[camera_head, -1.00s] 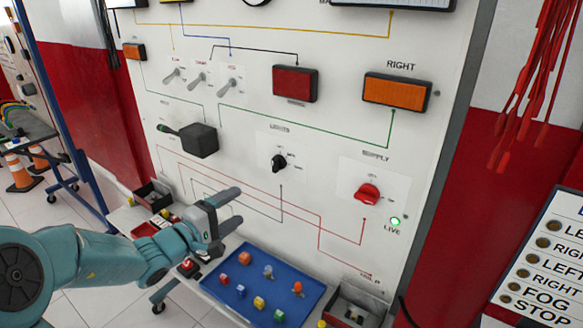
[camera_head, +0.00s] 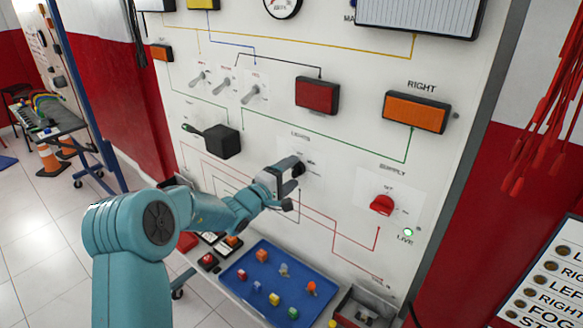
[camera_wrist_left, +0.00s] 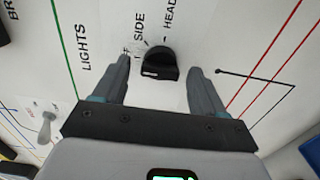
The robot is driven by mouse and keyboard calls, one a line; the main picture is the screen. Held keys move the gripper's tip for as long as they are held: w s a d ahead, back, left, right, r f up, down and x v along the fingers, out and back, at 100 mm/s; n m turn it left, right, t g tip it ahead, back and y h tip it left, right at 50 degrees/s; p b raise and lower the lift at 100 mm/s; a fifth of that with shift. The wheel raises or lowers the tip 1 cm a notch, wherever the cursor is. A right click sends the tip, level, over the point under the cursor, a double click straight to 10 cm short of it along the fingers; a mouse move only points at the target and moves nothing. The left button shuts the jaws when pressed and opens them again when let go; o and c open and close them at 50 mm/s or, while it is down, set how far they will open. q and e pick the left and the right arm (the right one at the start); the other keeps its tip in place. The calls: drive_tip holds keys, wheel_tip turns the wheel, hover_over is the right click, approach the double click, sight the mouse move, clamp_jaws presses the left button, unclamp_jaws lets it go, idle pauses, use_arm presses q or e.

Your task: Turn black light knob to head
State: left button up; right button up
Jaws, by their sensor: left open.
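The black light knob (camera_wrist_left: 160,62) sits on the white panel under the LIGHTS label, with SIDE and HEAD printed above it in the left wrist view. My left gripper (camera_wrist_left: 160,72) is open, with one finger on each side of the knob and a visible gap to each. How deep the fingers reach over the knob I cannot tell. In the head view my left gripper (camera_head: 284,174) is at the panel and partly covers the knob (camera_head: 298,169). Which label the knob points to is not clear. My right gripper is not in view.
A red supply knob (camera_head: 382,205) and a LIVE lamp (camera_head: 408,232) are right of the light knob. A black box with a lever (camera_head: 222,141) and toggle switches (camera_head: 254,94) are up left. A blue tray (camera_head: 238,272) with several small coloured parts is below.

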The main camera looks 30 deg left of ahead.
use_arm(q)
drive_tip(key=shift+w, duration=0.45)
drive_tip(key=shift+d, duration=0.1)
